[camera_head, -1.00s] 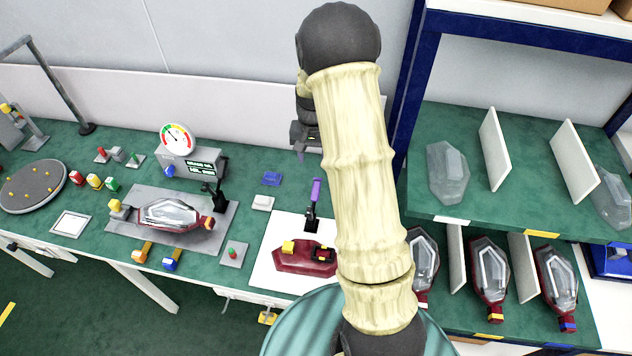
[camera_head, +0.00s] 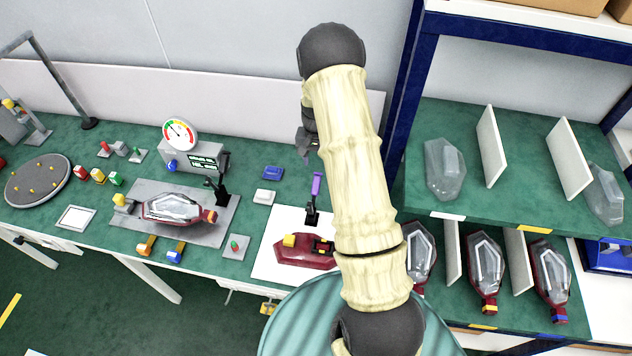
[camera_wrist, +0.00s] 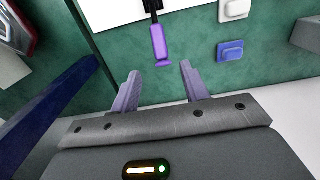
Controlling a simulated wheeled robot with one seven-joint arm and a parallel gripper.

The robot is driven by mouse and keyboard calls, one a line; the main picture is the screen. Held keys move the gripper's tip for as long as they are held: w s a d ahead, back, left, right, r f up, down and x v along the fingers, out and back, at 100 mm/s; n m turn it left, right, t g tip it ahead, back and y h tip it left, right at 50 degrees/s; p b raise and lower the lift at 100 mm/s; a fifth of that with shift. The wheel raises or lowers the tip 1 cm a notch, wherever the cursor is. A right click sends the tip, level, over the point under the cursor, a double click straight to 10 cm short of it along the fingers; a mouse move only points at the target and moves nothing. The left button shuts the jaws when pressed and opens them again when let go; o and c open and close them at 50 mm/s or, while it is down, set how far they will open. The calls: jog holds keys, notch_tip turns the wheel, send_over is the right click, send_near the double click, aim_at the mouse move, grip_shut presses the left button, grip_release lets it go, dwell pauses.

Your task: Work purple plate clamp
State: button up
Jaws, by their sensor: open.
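The purple-handled plate clamp (camera_head: 316,188) stands upright at the back of a white plate (camera_head: 262,262) on the green bench. A dark red lamp housing (camera_head: 303,252) with a yellow block lies on that plate, partly hidden by my arm. In the wrist view the purple handle (camera_wrist: 160,42) lies ahead of my jaws, roughly in line with the gap between them. My gripper (camera_wrist: 158,82) is open and empty, with its fingertips apart from the handle. In the head view my gripper (camera_head: 306,160) is behind the clamp, partly hidden by my arm.
A blue block (camera_head: 273,173) and a white block (camera_head: 264,196) lie left of the clamp. A grey fixture plate (camera_head: 150,228) with another lamp and a black clamp stands further left, near a gauge (camera_head: 180,134). Shelves with a blue post (camera_head: 404,110) stand right of my arm.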

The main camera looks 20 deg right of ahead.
aim_at(316, 181)
notch_tip(316, 181, down, 12)
jog(key=p, duration=0.3)
jog(key=shift+f+p, duration=0.2)
jog(key=shift+p, duration=0.1)
jog(key=shift+c, duration=0.4)
grip_shut()
